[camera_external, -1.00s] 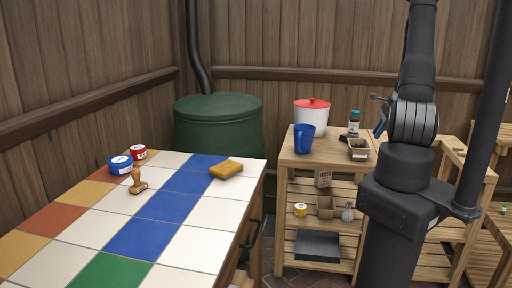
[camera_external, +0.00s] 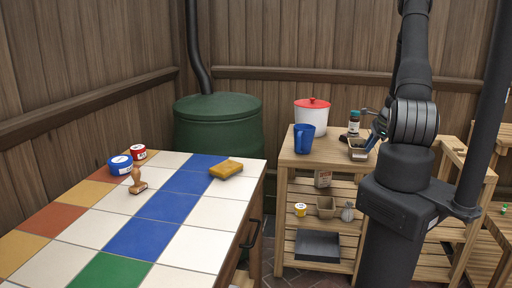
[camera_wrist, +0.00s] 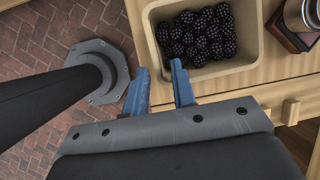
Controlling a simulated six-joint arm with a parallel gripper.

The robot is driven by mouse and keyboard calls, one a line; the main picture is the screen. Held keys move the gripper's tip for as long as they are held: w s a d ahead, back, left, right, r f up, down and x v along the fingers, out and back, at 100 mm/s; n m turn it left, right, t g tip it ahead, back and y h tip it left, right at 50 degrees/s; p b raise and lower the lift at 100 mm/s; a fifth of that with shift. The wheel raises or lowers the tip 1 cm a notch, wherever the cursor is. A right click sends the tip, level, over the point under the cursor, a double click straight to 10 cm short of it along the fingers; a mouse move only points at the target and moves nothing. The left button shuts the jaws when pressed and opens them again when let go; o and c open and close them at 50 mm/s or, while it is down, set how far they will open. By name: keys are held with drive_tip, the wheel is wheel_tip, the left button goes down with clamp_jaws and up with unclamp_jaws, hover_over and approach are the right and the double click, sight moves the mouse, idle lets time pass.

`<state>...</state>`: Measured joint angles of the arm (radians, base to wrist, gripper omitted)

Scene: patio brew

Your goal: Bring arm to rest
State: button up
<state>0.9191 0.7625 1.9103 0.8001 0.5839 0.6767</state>
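My gripper (camera_wrist: 160,70) shows in the wrist view as two blue fingers with a gap between them. It is open, and I see nothing held. The near left corner of a tan container (camera_wrist: 256,40) with dark berries (camera_wrist: 200,35) shows around the fingertips; I cannot tell whether they touch it. In the external view my gripper (camera_external: 372,142) is small and partly hidden beside the container (camera_external: 357,155) on the wooden shelf unit's top. My arm is folded down at the right of that view.
The wooden shelf unit (camera_external: 300,162) also bears a blue cup (camera_external: 304,139), a white pot with a red lid (camera_external: 312,120) and a bottle (camera_external: 353,123). A tiled counter (camera_external: 190,245) holds a sponge (camera_external: 226,169), a stamp (camera_external: 137,181) and two tins (camera_external: 121,165).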

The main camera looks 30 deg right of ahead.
sight(364, 153)
drive_tip(key=x, duration=0.5)
drive_tip(key=shift+r, duration=0.1)
drive_tip(key=shift+s+r, duration=0.1)
